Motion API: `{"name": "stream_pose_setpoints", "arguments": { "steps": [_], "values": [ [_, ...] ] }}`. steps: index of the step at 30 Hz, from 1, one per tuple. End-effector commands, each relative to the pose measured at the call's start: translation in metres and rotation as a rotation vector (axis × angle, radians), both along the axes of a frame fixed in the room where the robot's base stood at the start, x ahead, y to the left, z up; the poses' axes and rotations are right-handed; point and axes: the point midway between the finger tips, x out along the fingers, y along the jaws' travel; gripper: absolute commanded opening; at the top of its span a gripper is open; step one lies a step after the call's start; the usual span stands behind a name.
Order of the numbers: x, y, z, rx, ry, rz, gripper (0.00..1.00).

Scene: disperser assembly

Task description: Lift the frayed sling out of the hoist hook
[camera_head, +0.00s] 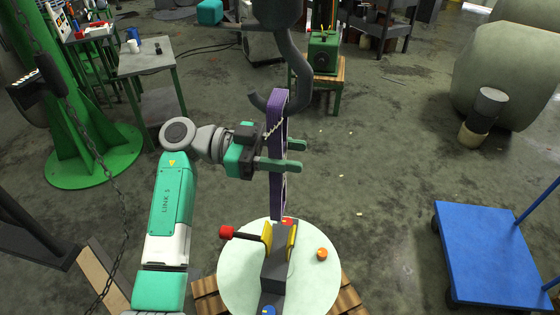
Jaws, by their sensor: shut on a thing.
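The frayed sling (277,190) is a long purple strap with a pale frayed streak near its top. It hangs upright in the middle of the view. The grey hoist hook (300,75) comes down from the top, and its curved lower end is at the sling's top. I cannot tell whether the sling's loop still sits in the hook. The sling's lower end is just above or behind the grey device on the round table.
A pale round table (240,280) below bears a grey device with yellow jaws (267,235), a red-knobbed handle (227,232) and an orange knob (322,254). A blue cart (495,255) stands right. A chain (88,160) hangs left by a green column (60,110).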

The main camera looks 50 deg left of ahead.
Motion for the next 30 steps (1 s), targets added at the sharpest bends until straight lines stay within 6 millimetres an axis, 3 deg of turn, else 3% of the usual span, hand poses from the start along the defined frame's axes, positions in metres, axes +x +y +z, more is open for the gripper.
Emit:
{"name": "stream_pose_setpoints", "arguments": {
  "steps": [5,13,20,30],
  "values": [
    [0.000,0.000,0.005,0.000,-0.002,0.000,0.04],
    [-0.001,0.002,0.040,0.000,-0.004,0.001,0.04],
    [-0.030,0.044,0.037,0.000,-0.001,0.004,0.04],
    [-0.087,0.125,0.036,0.000,0.001,0.004,0.04]
  ]
}}
